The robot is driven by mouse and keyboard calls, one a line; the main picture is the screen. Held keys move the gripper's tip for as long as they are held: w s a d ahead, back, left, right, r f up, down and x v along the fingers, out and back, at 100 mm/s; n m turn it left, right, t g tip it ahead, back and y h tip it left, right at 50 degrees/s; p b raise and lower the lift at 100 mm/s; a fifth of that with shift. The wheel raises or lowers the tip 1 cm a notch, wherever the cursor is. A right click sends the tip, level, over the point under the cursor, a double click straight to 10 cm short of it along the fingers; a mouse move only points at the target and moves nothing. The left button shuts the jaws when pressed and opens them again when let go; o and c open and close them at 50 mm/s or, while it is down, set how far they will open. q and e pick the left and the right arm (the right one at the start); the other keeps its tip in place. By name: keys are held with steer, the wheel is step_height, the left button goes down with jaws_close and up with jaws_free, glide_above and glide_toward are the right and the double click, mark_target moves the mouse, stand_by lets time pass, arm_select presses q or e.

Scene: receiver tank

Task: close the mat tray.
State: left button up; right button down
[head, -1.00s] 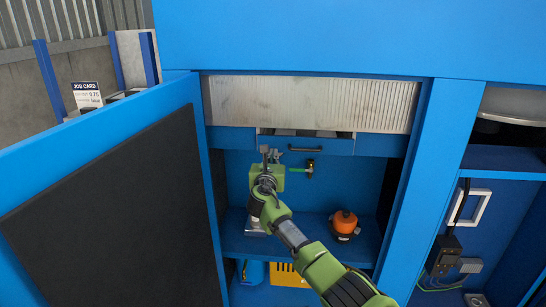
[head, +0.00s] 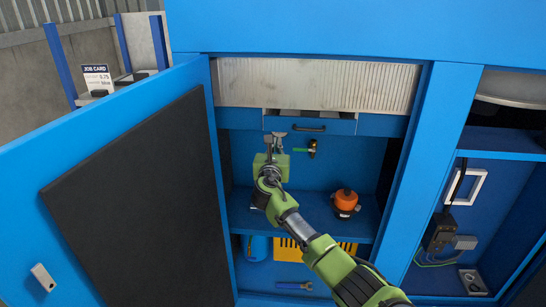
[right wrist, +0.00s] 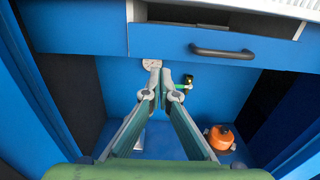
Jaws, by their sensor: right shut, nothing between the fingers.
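The mat tray (head: 342,126) is a blue drawer with a black bar handle (head: 309,128), under the ribbed grey panel of the cabinet. Its front stands out a little from the blue fascia, and a dark gap shows above it. In the right wrist view the tray front (right wrist: 165,41) and handle (right wrist: 222,52) fill the top. My right gripper (head: 275,137) is shut and empty, at the left part of the tray front and left of the handle. Its fingertips (right wrist: 160,72) appear just below the tray's lower edge; I cannot tell whether they touch it. My left gripper is not in view.
An open blue door (head: 150,100) with a black panel stands at left. Below the tray, a brass and green valve (head: 312,147) is on the back wall and an orange-topped device (head: 345,202) sits on a shelf. A blue post (head: 435,150) stands at right.

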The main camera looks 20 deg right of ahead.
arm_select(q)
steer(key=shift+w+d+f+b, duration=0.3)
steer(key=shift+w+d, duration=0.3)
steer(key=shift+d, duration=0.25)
arm_select(e)
steer(key=v, duration=0.7)
steer(key=shift+s+a, duration=0.15)
steer(key=shift+s, duration=0.05)
